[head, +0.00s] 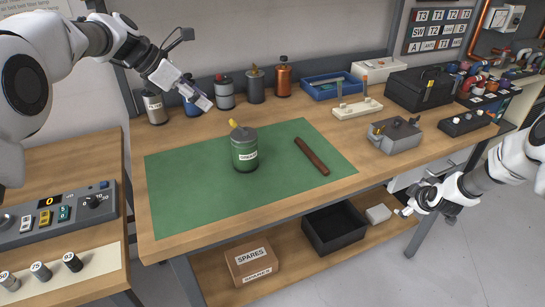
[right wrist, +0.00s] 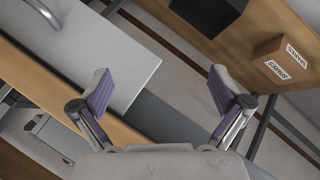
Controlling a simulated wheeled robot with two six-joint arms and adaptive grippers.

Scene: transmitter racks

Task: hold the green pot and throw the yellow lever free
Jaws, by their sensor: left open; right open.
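The green pot (head: 245,155) stands upright on the green mat (head: 190,193), with a grey lid and a pale label on its front. The yellow lever (head: 235,123) sits on top of the lid and points up to the left. My left gripper (head: 205,104) is above the bench, up and to the left of the pot, apart from it and empty. My right gripper (head: 400,211) is off the bench's front right edge, far from the pot. In the right wrist view its two purple-padded fingers (right wrist: 165,95) are spread wide with nothing between them.
A brown bar (head: 311,156) lies on the mat right of the pot. Several bottles, including an orange one (head: 283,80), line the back. A grey metal block (head: 394,136) stands to the right. Below are a black bin (head: 334,228) and a SPARES box (head: 251,262).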

